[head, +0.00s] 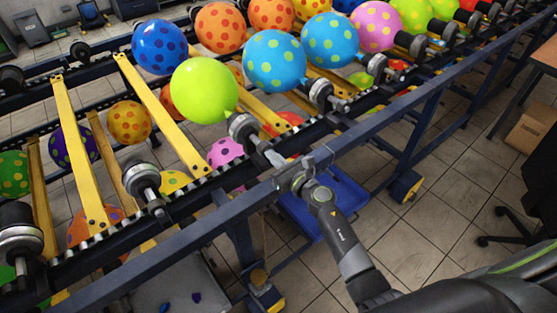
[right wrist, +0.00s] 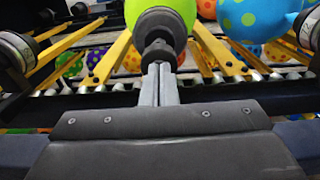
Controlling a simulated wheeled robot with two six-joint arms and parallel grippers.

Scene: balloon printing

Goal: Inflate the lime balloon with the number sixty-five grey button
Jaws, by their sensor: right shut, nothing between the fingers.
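The lime balloon (head: 204,90) is plain, round and inflated, mounted on a grey and dark holder (head: 241,127) on the rack. The balloon also shows at the top of the right wrist view (right wrist: 133,12), behind the dark cylinder of its holder (right wrist: 160,25). My right gripper (head: 273,158) is shut and empty, its fingers pointing at the front end of this holder. In the right wrist view the closed fingers (right wrist: 160,82) reach close to the holder's front; I cannot tell whether they touch. No number is readable on the holder. My left gripper is not in view.
A blue polka-dot balloon (head: 275,61) and a dark blue one (head: 160,46) flank the lime balloon. Another holder (head: 144,182) stands at left. A blue rail (head: 190,230) runs along the rack's front, below my right arm. Open tiled floor (head: 445,190) lies at right.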

